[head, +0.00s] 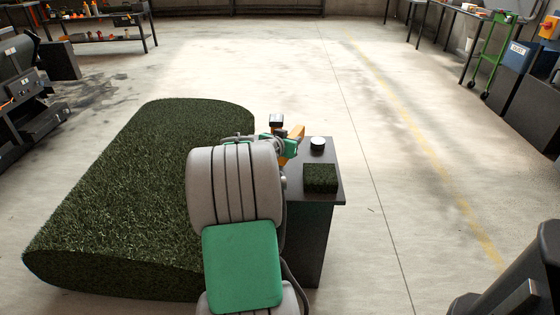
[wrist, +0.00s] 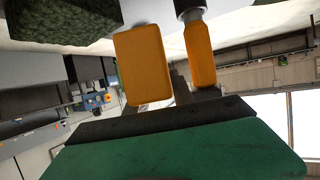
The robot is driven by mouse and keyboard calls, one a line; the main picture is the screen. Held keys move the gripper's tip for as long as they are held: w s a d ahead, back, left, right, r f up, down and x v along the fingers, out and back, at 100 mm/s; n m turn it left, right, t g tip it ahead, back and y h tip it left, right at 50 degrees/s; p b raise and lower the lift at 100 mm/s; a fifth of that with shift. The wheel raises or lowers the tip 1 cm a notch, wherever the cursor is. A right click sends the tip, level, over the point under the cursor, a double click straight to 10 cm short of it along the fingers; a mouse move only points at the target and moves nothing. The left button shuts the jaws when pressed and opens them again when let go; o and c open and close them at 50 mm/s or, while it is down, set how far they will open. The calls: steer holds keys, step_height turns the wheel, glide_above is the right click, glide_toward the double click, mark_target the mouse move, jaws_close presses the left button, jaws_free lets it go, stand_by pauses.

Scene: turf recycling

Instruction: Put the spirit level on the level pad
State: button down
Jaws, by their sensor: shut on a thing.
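My gripper (head: 293,140), with orange fingers, is at the left edge of a small dark table (head: 314,215). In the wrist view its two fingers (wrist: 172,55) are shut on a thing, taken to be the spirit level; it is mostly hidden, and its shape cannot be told. A square turf-topped block (head: 320,179) is on the table, nearer to me. I cannot tell which thing is the level pad.
A big turf roll (head: 130,195) lies left of the table, close beside my arm. Open concrete floor (head: 420,180) lies right of the table. Workbenches (head: 105,30) and a green hand trolley (head: 492,50) stand farther back.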

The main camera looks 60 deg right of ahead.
step_height(320, 180, down, 10)
steer(key=shift+s+r+b, duration=0.1)
steer(key=shift+r+b, duration=0.1)
steer(key=shift+b, duration=0.9)
steer(key=shift+f, duration=0.2)
steer(key=c, duration=1.4)
jaws_free()
